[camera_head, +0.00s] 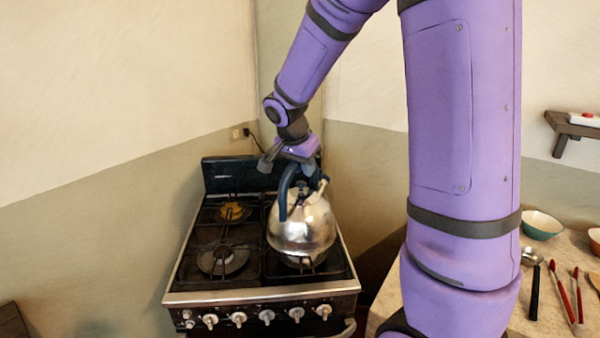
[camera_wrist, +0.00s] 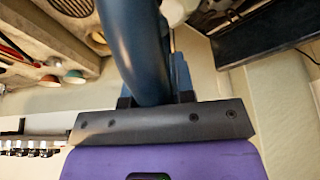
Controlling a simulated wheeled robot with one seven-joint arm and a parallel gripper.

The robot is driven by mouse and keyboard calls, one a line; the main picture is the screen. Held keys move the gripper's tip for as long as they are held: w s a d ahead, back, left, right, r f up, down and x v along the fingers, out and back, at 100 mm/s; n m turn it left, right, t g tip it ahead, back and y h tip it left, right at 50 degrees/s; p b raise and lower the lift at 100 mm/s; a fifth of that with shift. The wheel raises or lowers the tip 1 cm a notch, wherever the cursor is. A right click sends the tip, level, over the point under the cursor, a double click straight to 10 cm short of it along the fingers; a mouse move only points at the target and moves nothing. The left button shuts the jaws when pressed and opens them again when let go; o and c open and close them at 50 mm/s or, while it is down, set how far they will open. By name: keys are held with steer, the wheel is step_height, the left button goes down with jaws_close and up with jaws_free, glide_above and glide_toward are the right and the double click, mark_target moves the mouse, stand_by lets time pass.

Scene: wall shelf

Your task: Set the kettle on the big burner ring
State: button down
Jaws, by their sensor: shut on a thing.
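The shiny metal kettle (camera_head: 302,226) with a dark blue handle is upright over the right side of the stove (camera_head: 262,293). My gripper (camera_head: 298,166) is above it, shut on the handle, which also fills the middle of the wrist view (camera_wrist: 135,50). The kettle covers most of the front right burner; I cannot tell whether its base touches the grate. The front left burner (camera_head: 222,261) is bare, with a wide grey ring. The back left burner (camera_head: 232,212) is bare, smaller and yellowish. The back right burner is hidden behind the kettle.
A row of knobs (camera_head: 267,316) lines the stove's front, and a dark back panel (camera_head: 228,174) rises behind. Walls stand close behind and to the left. At right, a counter (camera_head: 515,318) holds bowls (camera_head: 541,224), a ladle (camera_head: 533,280) and red-handled utensils (camera_head: 562,290).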

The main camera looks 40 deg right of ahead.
steer(key=shift+w+d, duration=0.85)
steer(key=shift+d, duration=0.05)
steer(key=shift+f, duration=2.35)
steer(key=c, duration=1)
jaws_free()
steer(key=shift+o, duration=0.2)
